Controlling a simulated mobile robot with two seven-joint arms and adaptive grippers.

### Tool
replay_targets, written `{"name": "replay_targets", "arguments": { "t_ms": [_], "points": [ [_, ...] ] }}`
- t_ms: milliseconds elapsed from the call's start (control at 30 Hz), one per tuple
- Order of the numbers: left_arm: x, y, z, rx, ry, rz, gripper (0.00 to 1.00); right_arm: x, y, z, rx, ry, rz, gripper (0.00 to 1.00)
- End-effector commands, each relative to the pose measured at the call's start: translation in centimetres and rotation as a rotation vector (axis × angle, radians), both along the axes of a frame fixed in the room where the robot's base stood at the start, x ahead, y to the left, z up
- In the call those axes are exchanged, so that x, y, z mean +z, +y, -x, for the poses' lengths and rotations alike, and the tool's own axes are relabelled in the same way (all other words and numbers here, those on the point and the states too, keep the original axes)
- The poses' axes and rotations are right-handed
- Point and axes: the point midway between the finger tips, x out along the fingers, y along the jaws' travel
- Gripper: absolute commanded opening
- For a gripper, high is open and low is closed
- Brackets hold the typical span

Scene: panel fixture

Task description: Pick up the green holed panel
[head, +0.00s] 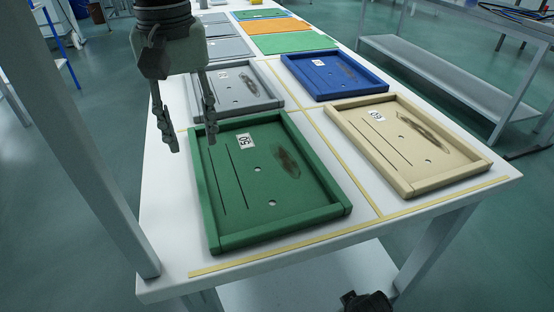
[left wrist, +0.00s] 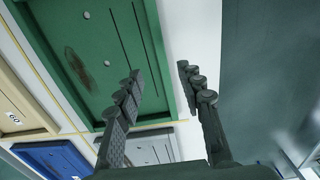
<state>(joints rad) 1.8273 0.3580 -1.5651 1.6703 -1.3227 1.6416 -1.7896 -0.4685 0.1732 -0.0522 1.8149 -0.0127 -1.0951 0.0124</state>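The green holed panel (head: 275,215) is a tray-like board with a raised rim, two slots, round holes, a dark smudge and a label reading 50. It lies flat at the front left of the white table. My left gripper (head: 192,147) is open and empty, above the panel's left rim near its far left corner. In the left wrist view the left gripper's fingers (left wrist: 159,70) stand on either side of the green panel's rim (left wrist: 165,50), seemingly apart from it. A dark part at the bottom edge of the head view may be my right gripper (head: 367,302); its fingers cannot be made out.
A beige panel (head: 392,152) lies to the right, a blue panel (head: 335,80) and a grey panel (head: 225,95) behind. Brighter green and orange panels lie farther back. Yellow tape (head: 345,180) divides the white table. A grey post stands at left.

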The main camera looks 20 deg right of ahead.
Motion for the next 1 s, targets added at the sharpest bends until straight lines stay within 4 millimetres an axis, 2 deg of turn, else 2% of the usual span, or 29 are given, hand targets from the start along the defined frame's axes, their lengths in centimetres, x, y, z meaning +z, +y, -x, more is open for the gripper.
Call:
{"name": "replay_targets", "arguments": {
  "t_ms": [367, 500, 633, 933, 1000],
  "points": [
    [-3.4, 0.1, 0.0, -0.001, 0.002, -0.001, 0.38, -0.4, 0.6, 0.4, 0.001, 0.006, -0.013, 0.40],
    [-5.5, 0.4, -0.1, -0.001, 0.003, -0.002, 0.38, -2.5, 0.3, 1.3, 0.007, 0.024, -0.006, 0.40],
    [-7.2, 0.4, -0.1, 0.000, 0.002, 0.000, 0.38, -3.4, 0.1, 1.6, 0.015, 0.029, 0.000, 0.40],
    [-7.8, 0.4, -0.2, 0.000, 0.000, 0.001, 0.38, -3.7, 0.0, 1.7, 0.017, 0.030, 0.001, 0.40],
    [-7.8, 0.4, -0.2, 0.000, 0.000, 0.001, 0.30, -3.6, 0.0, 1.7, 0.017, 0.030, 0.001, 0.40]
  ]
}}
